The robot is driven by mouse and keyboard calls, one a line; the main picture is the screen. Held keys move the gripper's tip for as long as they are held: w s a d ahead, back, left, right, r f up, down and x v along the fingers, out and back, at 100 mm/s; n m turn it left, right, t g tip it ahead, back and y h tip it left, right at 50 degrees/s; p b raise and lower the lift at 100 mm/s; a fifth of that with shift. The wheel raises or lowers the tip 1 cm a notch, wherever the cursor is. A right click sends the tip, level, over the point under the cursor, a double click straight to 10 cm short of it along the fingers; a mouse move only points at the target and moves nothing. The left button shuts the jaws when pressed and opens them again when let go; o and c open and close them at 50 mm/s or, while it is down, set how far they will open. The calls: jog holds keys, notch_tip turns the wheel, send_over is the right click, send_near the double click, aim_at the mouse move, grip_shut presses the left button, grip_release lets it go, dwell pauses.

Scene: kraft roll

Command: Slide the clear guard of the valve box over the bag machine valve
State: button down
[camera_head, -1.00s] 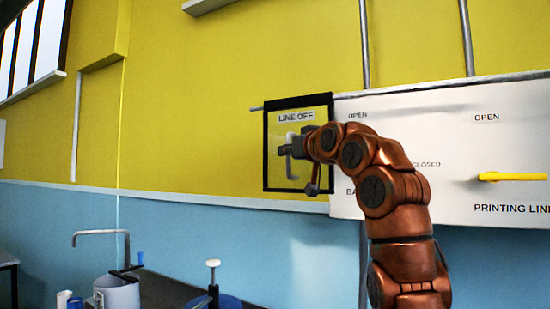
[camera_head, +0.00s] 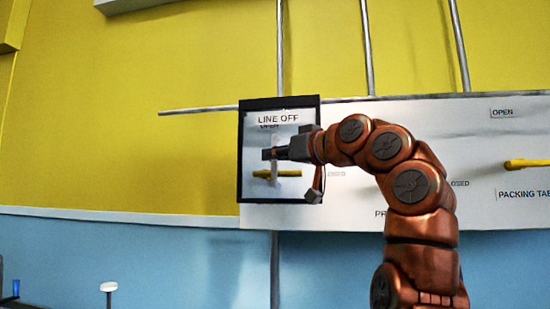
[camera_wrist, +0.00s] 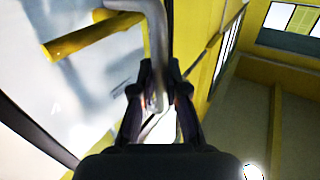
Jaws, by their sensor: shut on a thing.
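The clear guard (camera_head: 254,140) is a see-through pane in a black frame with a LINE OFF label, at the left end of the white valve panel (camera_head: 400,122). Behind its pane shows a yellow horizontal valve lever (camera_head: 265,173), the leftmost on the panel. Its name plate is hidden, but its place fits the bag machine valve. My gripper (camera_head: 271,153) is shut on the guard's pale upright handle (camera_head: 275,173). In the wrist view the grey handle (camera_wrist: 157,40) runs between the fingertips (camera_wrist: 159,92), with the yellow lever (camera_wrist: 90,36) beyond the pane.
A grey rail (camera_head: 200,109) runs left from the guard's top. Another yellow lever (camera_head: 527,163), marked PACKING TAB, is at the far right. Vertical pipes (camera_head: 368,50) rise above the panel.

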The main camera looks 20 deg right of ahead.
jog(key=c, duration=1.2)
grip_release()
jog(key=shift+s, duration=0.1)
jog(key=v, duration=1.2)
